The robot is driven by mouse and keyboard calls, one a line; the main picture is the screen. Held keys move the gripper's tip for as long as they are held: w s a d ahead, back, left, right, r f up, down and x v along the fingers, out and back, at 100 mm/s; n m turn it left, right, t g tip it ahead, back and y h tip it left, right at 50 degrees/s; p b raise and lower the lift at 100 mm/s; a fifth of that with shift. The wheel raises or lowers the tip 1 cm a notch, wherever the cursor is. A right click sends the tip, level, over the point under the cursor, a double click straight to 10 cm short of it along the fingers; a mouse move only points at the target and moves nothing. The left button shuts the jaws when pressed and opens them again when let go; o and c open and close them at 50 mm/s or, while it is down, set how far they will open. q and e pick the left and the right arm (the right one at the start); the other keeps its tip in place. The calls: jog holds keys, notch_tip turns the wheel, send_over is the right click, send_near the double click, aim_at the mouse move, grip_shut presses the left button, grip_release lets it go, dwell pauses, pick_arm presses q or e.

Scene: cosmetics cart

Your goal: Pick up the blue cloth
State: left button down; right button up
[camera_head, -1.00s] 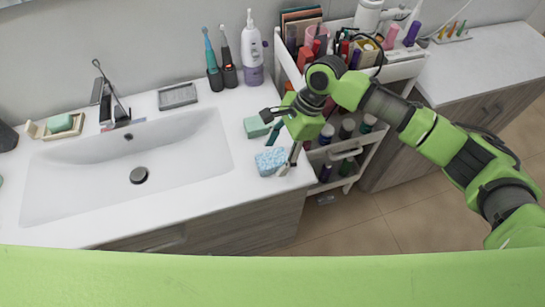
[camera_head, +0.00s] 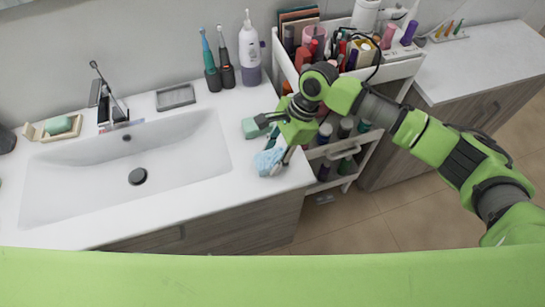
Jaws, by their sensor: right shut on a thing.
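The light blue cloth (camera_head: 268,161) lies at the right end of the white counter, near its front corner. It looks bunched and partly covered by the gripper. My right gripper (camera_head: 273,142) reaches down from the right and is shut on the cloth. I cannot tell whether the cloth is clear of the counter. My left gripper is not in view.
The sink (camera_head: 80,175) is to the left. A white cart (camera_head: 400,68) full of cosmetics stands to the right. Toothbrushes and a white bottle (camera_head: 250,50) stand at the back.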

aim_at(269, 159)
jog(key=shift+r, duration=0.35)
jog(key=shift+s+r+b, duration=0.2)
jog(key=shift+r+b, duration=0.4)
jog(key=shift+r, duration=0.65)
jog(key=s+r+b, duration=0.2)
jog(key=s+r, duration=0.7)
jog(key=s, duration=0.4)
jog(key=shift+s+d+r, duration=0.3)
jog(key=shift+d, duration=0.15)
